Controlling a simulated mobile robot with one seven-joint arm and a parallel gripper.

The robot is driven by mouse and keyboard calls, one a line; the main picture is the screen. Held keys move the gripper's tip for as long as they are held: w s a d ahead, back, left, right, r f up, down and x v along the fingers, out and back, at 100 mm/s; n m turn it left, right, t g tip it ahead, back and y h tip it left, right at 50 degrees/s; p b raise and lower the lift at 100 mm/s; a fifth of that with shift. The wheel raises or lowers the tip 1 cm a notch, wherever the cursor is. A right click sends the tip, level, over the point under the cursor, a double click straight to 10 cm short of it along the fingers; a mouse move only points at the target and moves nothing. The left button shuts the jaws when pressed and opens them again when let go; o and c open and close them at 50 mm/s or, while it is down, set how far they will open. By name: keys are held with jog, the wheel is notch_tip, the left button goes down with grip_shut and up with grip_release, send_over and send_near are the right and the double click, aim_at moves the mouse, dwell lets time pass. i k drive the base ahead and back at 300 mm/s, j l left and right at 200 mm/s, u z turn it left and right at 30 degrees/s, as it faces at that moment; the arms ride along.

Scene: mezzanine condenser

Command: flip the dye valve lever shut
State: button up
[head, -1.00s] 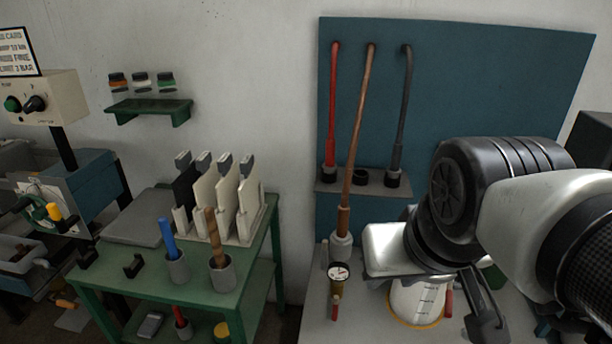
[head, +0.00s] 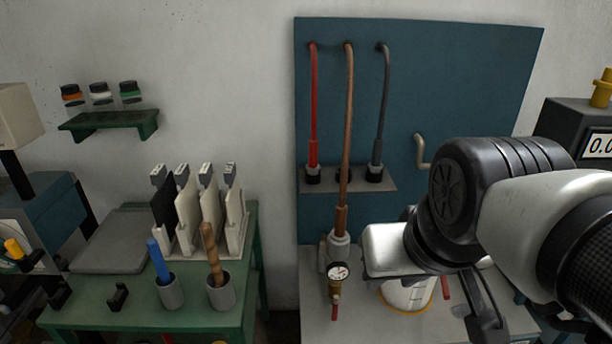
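A brass valve with a round gauge (head: 338,272) stands on the grey bench at lower centre. A small red lever (head: 334,312) hangs down from it. A second red handle (head: 446,287) shows beside a white graduated vessel (head: 405,296), partly hidden by my arm. I cannot tell for sure which of the two is the dye valve lever. My gripper (head: 483,318) is at the lower right, right of the vessel and apart from the gauge valve. Only part of it shows, and its opening cannot be made out.
Red, copper and grey hoses run down a blue panel (head: 465,80) behind the bench. The copper hose (head: 347,140) ends in a fitting just behind the gauge. A green table (head: 85,312) with upright plates stands left. A dark box (head: 570,118) with a display is at right.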

aim_at(335, 309)
jog(key=l+u, duration=0.5)
jog(key=l, duration=0.3)
jog(key=l+u, duration=0.45)
jog(key=l, duration=0.35)
jog(key=z, duration=0.85)
jog(key=k+j, duration=0.1)
jog(key=j, duration=0.65)
